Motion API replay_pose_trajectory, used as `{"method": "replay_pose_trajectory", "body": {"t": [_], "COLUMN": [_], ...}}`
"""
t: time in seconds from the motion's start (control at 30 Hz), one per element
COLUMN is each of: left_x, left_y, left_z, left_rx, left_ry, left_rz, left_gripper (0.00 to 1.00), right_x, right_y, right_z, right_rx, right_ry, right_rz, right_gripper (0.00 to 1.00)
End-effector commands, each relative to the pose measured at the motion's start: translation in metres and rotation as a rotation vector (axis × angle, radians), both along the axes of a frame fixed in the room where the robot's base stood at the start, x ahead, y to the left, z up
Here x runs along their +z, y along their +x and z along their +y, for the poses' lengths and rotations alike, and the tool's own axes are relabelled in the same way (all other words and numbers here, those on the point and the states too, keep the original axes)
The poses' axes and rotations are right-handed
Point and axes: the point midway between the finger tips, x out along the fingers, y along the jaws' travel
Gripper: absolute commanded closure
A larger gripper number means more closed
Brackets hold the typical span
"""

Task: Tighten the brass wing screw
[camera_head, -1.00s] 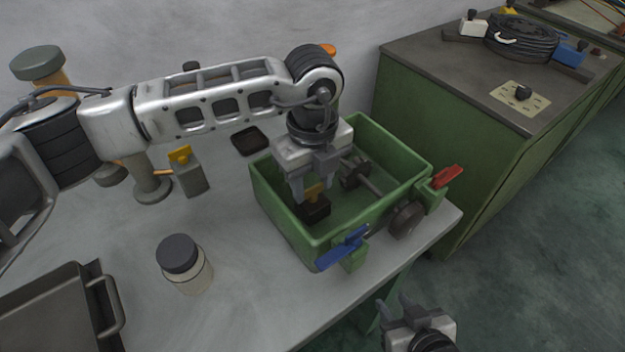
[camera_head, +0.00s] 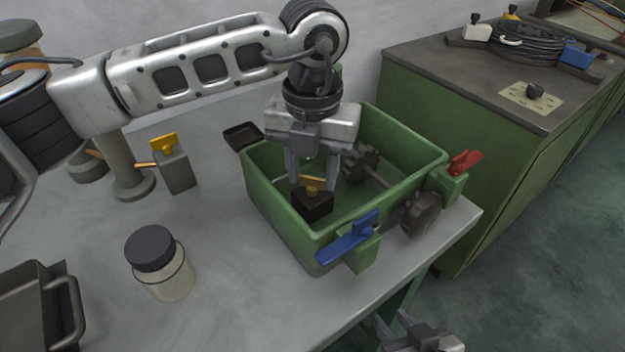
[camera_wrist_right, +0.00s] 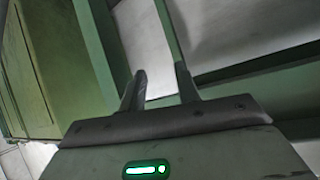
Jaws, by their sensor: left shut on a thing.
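A brass wing screw (camera_head: 314,184) sits on top of a dark block (camera_head: 313,205) inside the green bin (camera_head: 284,218). My left gripper (camera_head: 313,181) points straight down into the bin, its two fingers on either side of the wing and shut on it. A second yellow wing piece (camera_head: 163,143) stands on a grey block (camera_head: 178,172) on the table, left of the bin. My right gripper (camera_head: 393,325) is low at the front, below the table edge. Its fingers are apart and empty in the right wrist view (camera_wrist_right: 159,85).
A black shafted part (camera_head: 365,163) lies inside. A lidded jar (camera_head: 160,265) and grey tray (camera_head: 30,310) stand left. A green cabinet (camera_head: 440,130) stands right.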

Motion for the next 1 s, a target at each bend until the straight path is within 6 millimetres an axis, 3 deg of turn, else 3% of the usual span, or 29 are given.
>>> {"method": "replay_pose_trajectory", "body": {"t": [0.43, 1.0], "left_x": [-0.001, 0.001], "left_y": [0.001, 0.001], "left_z": [0.0, 0.0], "left_rx": [-0.422, -0.963], "left_ry": [-0.001, -0.001], "left_rz": [-0.004, -0.005], "left_gripper": [0.83, 0.83], "right_x": [-0.016, -0.02], "right_y": [-0.001, 0.002], "right_z": [0.002, 0.003], "right_rx": [-0.009, 0.001], "right_ry": [0.035, 0.026], "right_rz": [-0.02, -0.061], "right_gripper": [0.68, 0.68]}}
